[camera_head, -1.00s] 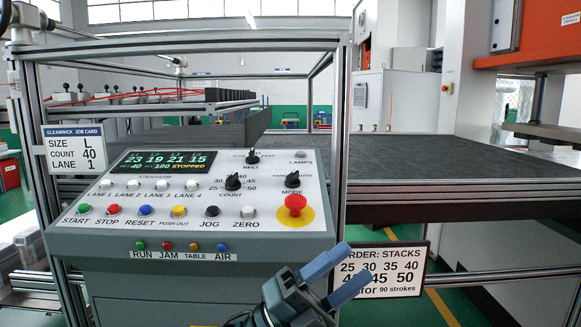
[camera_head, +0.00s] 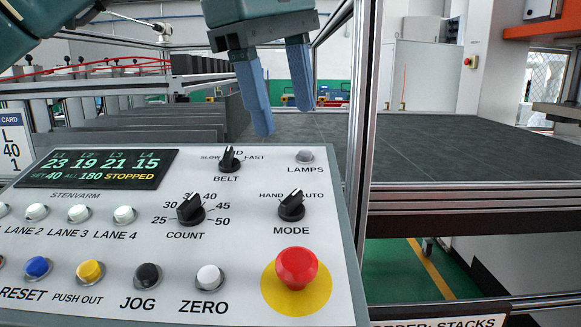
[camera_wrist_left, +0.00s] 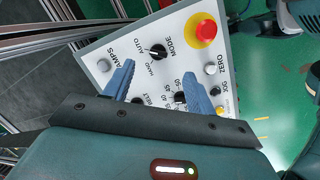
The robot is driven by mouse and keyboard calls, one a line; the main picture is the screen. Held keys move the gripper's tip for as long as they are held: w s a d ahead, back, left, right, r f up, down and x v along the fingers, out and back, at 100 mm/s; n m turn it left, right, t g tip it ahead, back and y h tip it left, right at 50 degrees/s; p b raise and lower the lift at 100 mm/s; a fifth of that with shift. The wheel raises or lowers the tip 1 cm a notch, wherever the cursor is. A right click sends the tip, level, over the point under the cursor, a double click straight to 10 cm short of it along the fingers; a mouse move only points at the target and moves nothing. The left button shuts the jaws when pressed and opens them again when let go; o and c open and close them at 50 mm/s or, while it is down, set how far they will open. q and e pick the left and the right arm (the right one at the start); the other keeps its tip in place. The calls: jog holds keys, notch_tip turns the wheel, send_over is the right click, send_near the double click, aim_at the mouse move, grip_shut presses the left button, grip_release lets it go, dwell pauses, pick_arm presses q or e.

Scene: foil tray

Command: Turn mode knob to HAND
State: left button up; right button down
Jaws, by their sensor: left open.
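The mode knob (camera_head: 291,205) is a black knob on the right of the sloped white panel (camera_head: 240,265), between the HAND and AUTO labels. Its pointer leans up and right, toward AUTO. It also shows in the left wrist view (camera_wrist_left: 157,52). My left gripper (camera_head: 285,120) comes in from the upper left, with blue fingers pointing down, open and empty. It is apart from the knob. In the left wrist view, its fingertips (camera_wrist_left: 158,68) appear spread on either side of the knob's line of sight. My right gripper is not in view.
A red emergency button (camera_head: 296,266) on a yellow disc sits just below the mode knob. The count knob (camera_head: 190,210) and belt knob (camera_head: 229,160) are to the left. A metal frame post (camera_head: 361,130) rises right of the panel.

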aim_at(292, 196)
pick_arm(q)
jog(key=shift+y, duration=0.3)
jog(key=x, duration=1)
jog(key=shift+w+a+f, duration=0.2)
jog(key=shift+w+a, duration=0.15)
jog(key=shift+a, duration=0.05)
jog(key=shift+w+f, duration=0.1)
jog(key=shift+f, duration=0.35)
jog(key=shift+d, duration=0.1)
jog(key=shift+c, duration=0.6)
jog(key=c, duration=0.9)
jog(key=shift+o, duration=0.2)
